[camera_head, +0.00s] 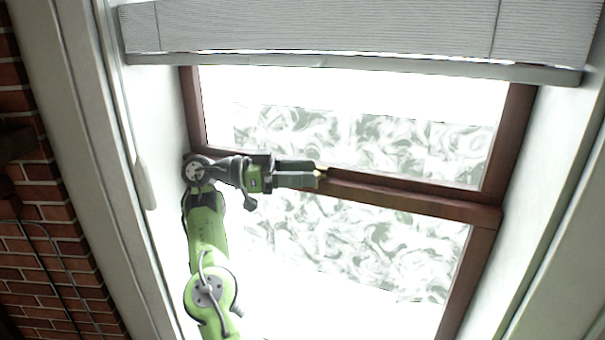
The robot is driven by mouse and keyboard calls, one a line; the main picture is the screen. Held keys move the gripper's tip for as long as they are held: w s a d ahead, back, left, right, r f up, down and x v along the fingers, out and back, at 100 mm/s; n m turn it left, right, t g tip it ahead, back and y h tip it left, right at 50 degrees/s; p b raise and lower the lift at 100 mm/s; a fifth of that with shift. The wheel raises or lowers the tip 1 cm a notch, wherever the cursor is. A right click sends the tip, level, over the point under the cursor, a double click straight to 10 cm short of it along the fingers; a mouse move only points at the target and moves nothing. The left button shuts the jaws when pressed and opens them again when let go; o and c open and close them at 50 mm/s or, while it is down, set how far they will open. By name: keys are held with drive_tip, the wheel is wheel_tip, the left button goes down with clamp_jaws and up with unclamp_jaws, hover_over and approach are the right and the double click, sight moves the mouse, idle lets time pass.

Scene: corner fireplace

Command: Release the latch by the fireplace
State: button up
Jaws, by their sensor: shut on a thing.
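A window with a brown wooden frame (420,200) fills the middle of the head view, with an upper and a lower pane. A small brass-coloured latch (323,171) sits on the middle rail, only a sliver of it showing at my fingertips. My gripper (316,177) reaches in from the left along the rail and is shut on the latch. The fingers hide most of the latch, so I cannot tell which way it is turned.
A pale pleated blind (330,25) hangs across the top of the window. White side walls (553,180) flank the recess. A red brick wall (45,255) with a dark cable stands at the far left. The space right of my gripper before the panes is clear.

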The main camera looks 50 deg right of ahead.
idle(0.3)
drive_tip(key=o, duration=1.1)
drive_tip(key=shift+c, duration=0.2)
drive_tip(key=shift+s, duration=0.1)
